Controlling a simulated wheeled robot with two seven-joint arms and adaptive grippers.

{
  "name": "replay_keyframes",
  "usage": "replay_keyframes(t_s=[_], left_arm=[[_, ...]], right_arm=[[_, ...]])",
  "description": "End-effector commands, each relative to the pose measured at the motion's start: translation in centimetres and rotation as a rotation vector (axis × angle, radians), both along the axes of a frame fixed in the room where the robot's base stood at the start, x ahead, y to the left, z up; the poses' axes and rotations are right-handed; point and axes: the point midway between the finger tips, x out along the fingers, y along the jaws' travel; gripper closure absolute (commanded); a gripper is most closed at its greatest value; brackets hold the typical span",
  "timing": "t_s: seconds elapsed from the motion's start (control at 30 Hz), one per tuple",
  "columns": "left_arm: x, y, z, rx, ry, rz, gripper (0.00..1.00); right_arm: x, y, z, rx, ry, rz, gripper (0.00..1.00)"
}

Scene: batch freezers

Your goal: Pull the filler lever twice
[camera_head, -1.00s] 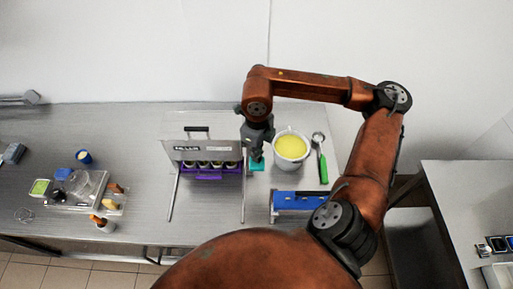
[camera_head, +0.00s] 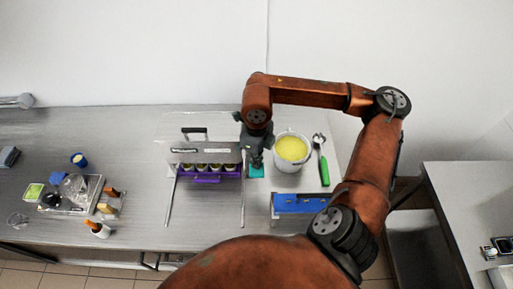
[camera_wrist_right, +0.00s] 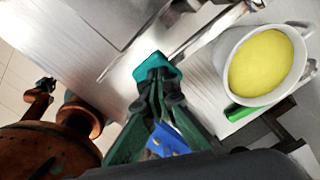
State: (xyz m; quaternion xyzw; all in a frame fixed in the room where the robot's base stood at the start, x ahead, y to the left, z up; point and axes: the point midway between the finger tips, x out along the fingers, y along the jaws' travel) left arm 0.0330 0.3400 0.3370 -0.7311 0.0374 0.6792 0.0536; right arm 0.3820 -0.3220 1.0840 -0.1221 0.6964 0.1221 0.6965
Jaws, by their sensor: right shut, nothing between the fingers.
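The filler (camera_head: 206,156) is a grey machine on thin legs with a dark handle (camera_head: 194,131) on top. A purple tray (camera_head: 206,178) with several cups is under its front panel. A teal piece (camera_head: 256,171) sits by its right side; I cannot tell whether it is the lever. My right gripper (camera_head: 256,160) is shut and empty at this teal piece. In the wrist view, the shut fingertips (camera_wrist_right: 157,90) overlap the teal piece (camera_wrist_right: 156,60); contact is unclear. The left gripper is not in view.
A bucket of yellow mix (camera_head: 292,150) stands close to the right of the gripper, with a green-handled scoop (camera_head: 324,165) beside it. A blue box (camera_head: 302,202) is in front. Small items and a tray (camera_head: 72,207) are at the left.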

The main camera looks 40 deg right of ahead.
Motion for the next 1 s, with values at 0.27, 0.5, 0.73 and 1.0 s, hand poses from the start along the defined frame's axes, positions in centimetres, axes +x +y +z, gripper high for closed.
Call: replay_keyframes(t_s=[0.27,0.5,0.73,1.0], left_arm=[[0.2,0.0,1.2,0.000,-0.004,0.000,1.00],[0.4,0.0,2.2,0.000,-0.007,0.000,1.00],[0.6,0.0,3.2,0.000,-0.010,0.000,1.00],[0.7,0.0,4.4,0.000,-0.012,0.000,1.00]], right_arm=[[0.0,0.0,2.1,0.000,-0.001,0.000,1.00],[0.0,0.0,3.9,-0.001,-0.001,0.000,1.00],[0.0,0.0,5.6,0.000,-0.001,0.000,1.00],[0.0,0.0,7.7,0.000,-0.001,0.000,1.00]])
